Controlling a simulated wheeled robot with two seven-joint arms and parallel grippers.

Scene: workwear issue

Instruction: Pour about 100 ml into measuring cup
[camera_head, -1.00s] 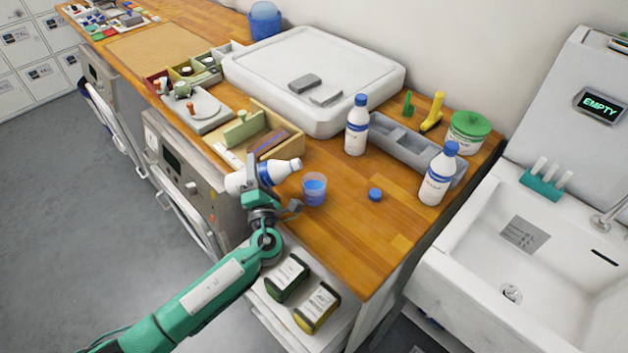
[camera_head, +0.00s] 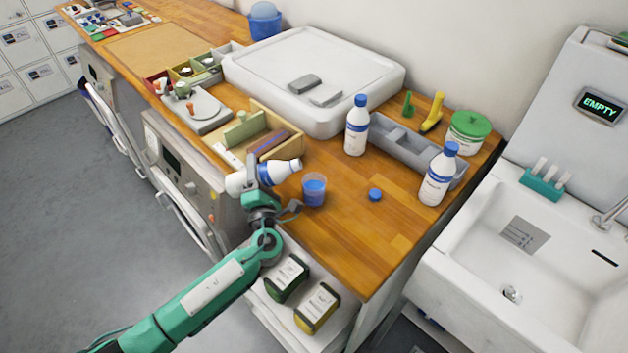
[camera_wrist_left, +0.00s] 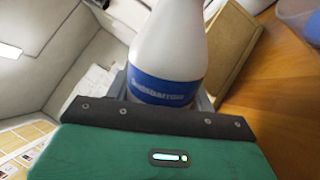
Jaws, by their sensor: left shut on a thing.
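My left gripper (camera_head: 264,192) is shut on a white bottle (camera_head: 238,184) with a blue label, which also fills the middle of the left wrist view (camera_wrist_left: 172,45). The bottle lies tilted almost on its side in the air, its uncapped neck toward the right. The measuring cup (camera_head: 314,194) is a clear cup with blue liquid in it, standing on the wooden counter. The bottle's mouth is close to the cup's upper left rim; I cannot tell whether liquid is flowing. A loose blue cap (camera_head: 375,195) lies right of the cup. My right gripper is not in view.
Two capped white bottles stand on the counter, one behind the cup (camera_head: 356,132) and one at the right (camera_head: 436,180), beside a grey divided tray (camera_head: 400,136). A wooden box (camera_head: 285,122) is behind my gripper. The counter front is clear.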

